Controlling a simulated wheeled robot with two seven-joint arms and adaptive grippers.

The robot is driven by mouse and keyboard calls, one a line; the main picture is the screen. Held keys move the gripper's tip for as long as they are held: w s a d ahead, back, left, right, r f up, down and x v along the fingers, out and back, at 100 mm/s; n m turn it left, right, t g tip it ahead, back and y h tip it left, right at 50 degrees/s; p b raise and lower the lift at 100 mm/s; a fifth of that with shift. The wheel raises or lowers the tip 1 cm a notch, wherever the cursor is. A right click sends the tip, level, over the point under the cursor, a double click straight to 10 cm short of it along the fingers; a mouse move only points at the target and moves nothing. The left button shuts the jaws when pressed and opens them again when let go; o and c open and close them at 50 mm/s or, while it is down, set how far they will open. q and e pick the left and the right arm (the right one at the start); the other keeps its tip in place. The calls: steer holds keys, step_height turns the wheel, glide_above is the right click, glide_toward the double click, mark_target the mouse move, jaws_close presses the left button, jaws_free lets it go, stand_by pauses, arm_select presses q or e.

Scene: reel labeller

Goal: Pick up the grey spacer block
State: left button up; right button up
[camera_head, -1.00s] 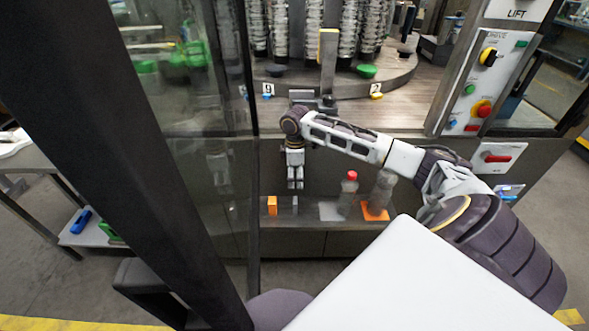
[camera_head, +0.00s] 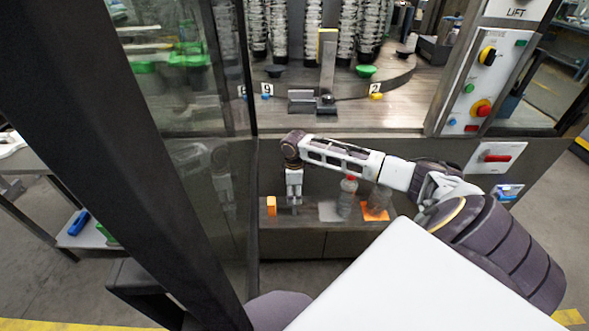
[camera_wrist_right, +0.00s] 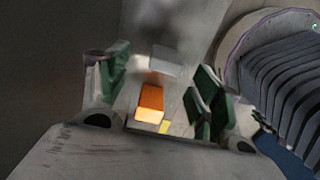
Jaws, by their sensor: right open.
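The grey spacer block (camera_wrist_right: 166,60) shows in the right wrist view, beyond the orange block and between the lines of the green-padded fingers. My right gripper (camera_wrist_right: 158,82) is open with nothing in its jaws. In the head view, my right gripper (camera_head: 294,200) points down over the low shelf, just where the grey block stands. Its fingers largely hide the block there, and I cannot tell whether they touch it. My left gripper is not in view.
An orange block (camera_head: 271,206) stands close to the left of my right gripper. A red-capped bottle (camera_head: 348,195) and an orange mat (camera_head: 375,212) are to the right on the shelf. The machine deck (camera_head: 400,115) is above, and a dark post stands at left.

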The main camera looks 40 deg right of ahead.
mark_target(295, 207)
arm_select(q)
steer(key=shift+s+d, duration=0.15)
arm_select(e)
steer(key=shift+f, duration=0.1)
steer(key=shift+s+a+f, duration=0.1)
steer(key=shift+s+f, duration=0.05)
steer(key=shift+f, duration=0.3)
steer(key=f, duration=0.2)
steer(key=shift+s+a+f, duration=0.15)
steer(key=shift+s+f, duration=0.05)
steer(key=shift+f, duration=0.8)
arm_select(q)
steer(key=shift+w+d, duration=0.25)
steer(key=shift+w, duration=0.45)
arm_select(e)
steer(key=shift+f, duration=0.1)
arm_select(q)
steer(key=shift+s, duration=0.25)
